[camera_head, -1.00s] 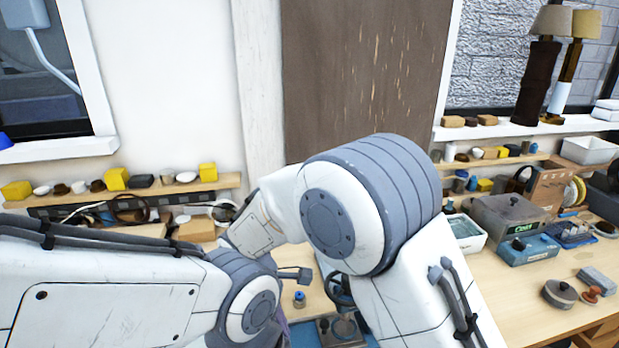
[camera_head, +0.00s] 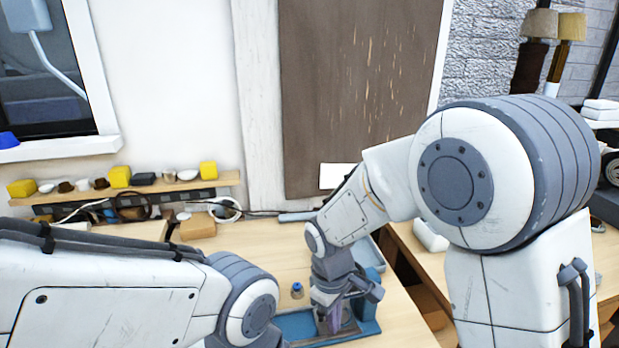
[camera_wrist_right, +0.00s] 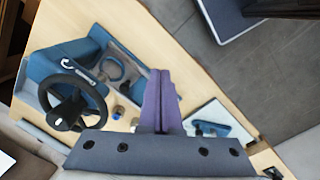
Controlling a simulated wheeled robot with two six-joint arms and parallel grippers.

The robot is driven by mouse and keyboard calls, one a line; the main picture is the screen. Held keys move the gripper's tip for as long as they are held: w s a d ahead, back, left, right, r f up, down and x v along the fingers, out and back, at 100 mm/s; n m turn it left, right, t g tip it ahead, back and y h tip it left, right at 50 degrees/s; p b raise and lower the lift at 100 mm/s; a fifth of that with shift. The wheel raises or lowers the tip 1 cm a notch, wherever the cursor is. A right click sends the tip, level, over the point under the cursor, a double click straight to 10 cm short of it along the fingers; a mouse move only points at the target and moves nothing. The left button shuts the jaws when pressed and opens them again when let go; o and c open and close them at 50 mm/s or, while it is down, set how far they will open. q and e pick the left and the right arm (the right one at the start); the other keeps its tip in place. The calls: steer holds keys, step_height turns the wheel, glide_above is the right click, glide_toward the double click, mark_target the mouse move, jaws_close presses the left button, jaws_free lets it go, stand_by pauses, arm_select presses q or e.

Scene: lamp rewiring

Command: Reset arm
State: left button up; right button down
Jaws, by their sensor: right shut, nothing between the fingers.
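My right gripper (camera_head: 334,318) is low over the blue fixture (camera_head: 368,328) on the bench in the head view. Its purple fingers (camera_wrist_right: 158,95) are closed together in the right wrist view, with nothing between them. The blue fixture with a black handwheel (camera_wrist_right: 72,100) lies to the left of the fingers there. My left arm comes in from the left in the head view, and its gripper is not in view.
A small blue-topped part (camera_head: 297,290) stands on the bench left of my right gripper. A shelf (camera_head: 215,186) with several yellow blocks and small pieces runs along the wall. My right elbow covers much of the right bench.

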steer(key=s+d+r+m+t, duration=0.1)
steer(key=s+d+m, duration=0.2)
steer(key=d+m, duration=0.3)
steer(key=s+d+r+m+t, duration=0.15)
steer(key=d+m, duration=0.25)
steer(key=d, duration=0.4)
steer(key=s+a+r+n+g+y+b, duration=0.1)
steer(key=s+a+n, duration=0.6)
steer(key=s+a, duration=0.7)
step_height(320, 180, up, 3)
steer(key=shift+s+f+g+y, duration=0.2)
steer(key=shift+g+y, duration=0.2)
steer(key=shift+g, duration=0.45)
